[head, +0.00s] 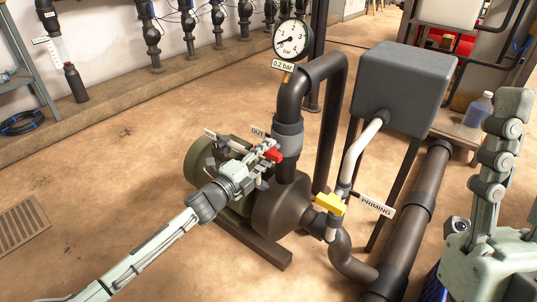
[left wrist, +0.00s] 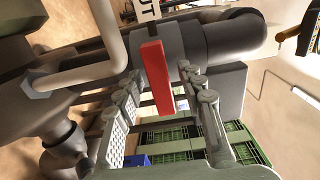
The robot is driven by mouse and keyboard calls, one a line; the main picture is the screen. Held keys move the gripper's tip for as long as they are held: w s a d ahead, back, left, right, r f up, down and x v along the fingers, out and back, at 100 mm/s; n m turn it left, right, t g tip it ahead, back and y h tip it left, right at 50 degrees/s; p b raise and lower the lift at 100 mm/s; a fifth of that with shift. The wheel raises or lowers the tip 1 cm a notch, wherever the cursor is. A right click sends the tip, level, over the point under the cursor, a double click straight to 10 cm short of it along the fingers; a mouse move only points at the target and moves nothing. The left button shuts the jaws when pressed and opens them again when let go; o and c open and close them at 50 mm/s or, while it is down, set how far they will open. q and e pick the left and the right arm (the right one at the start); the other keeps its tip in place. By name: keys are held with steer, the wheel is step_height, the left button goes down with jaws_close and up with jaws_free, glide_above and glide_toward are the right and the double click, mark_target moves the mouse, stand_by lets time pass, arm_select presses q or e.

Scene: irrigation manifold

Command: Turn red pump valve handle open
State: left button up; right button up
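The red pump valve handle (head: 275,154) is a short flat bar on the pipework above the dark pump (head: 275,210). In the left wrist view the red handle (left wrist: 156,75) stands out toward the camera, with its near end between my left fingers. My left gripper (head: 263,164) is at the handle. Its fingers are apart, with a visible gap on each side of the bar, so it is not clamped. Part of the handle is hidden by the gripper in the head view. My right gripper (head: 500,165) is raised at the right edge, partly out of frame, away from the valve.
A pressure gauge (head: 291,40) with a "0.2 bar" tag stands above the pump. A yellow handle (head: 330,204) beside the "PRIMING" tag (head: 377,206) sits right of it. A grey tank (head: 403,88) and thick pipes crowd the right.

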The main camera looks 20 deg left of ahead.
arm_select(q)
steer(key=shift+w+d, duration=0.1)
steer(key=shift+w, duration=0.2)
jaws_close()
